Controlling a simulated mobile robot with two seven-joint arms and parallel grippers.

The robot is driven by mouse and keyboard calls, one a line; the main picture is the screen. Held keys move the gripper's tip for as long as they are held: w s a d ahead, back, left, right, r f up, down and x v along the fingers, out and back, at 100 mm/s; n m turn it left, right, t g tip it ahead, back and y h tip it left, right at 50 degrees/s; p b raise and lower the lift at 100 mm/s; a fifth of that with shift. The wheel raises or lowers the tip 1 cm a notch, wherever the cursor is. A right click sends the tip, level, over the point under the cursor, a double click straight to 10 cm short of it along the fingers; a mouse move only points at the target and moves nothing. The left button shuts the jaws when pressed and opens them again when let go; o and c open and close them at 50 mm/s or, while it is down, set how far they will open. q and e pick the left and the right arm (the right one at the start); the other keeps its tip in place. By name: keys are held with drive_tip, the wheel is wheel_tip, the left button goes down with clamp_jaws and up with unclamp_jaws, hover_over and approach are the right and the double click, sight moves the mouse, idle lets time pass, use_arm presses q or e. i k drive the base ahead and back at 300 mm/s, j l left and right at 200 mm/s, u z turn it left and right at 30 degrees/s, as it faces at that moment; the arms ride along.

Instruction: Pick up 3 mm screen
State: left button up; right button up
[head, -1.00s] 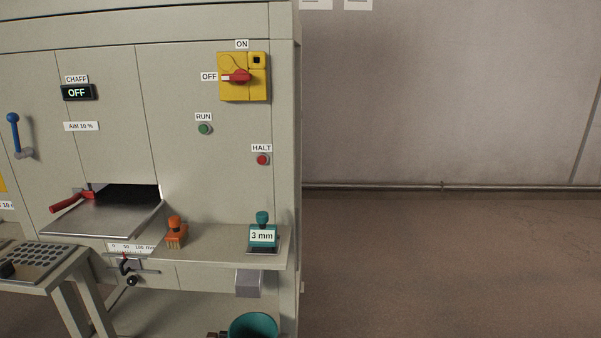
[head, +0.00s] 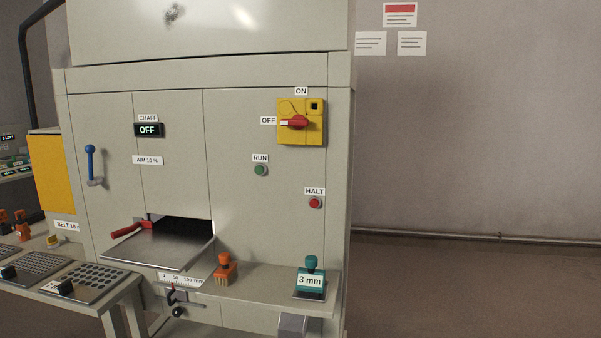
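A teal piece with a knob on top and a white label reading "3 mm" (head: 310,281) stands on the right end of the machine's front shelf. I see no size marking on either plate, so I cannot tell which is 3 mm. Neither of my grippers is in view.
The machine has an open slot with a metal tray (head: 165,250) and a red handle (head: 128,230). An orange brush-like tool (head: 225,268) stands on the shelf (head: 262,280). A yellow switch box (head: 301,122) is set to OFF. The floor at right is clear.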

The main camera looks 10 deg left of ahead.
sight(28, 270)
drive_tip(key=j, duration=0.7)
drive_tip(key=j+u, duration=0.1)
drive_tip(key=j, duration=1.3)
drive_tip(key=i+j+u, duration=0.1)
drive_tip(key=j, duration=1.25)
drive_tip(key=i+j+u, duration=0.15)
drive_tip(key=j, duration=0.55)
drive_tip(key=i+j, duration=0.1)
drive_tip(key=j, duration=0.6)
drive_tip(key=i+j+u, duration=0.1)
drive_tip(key=j, duration=0.6)
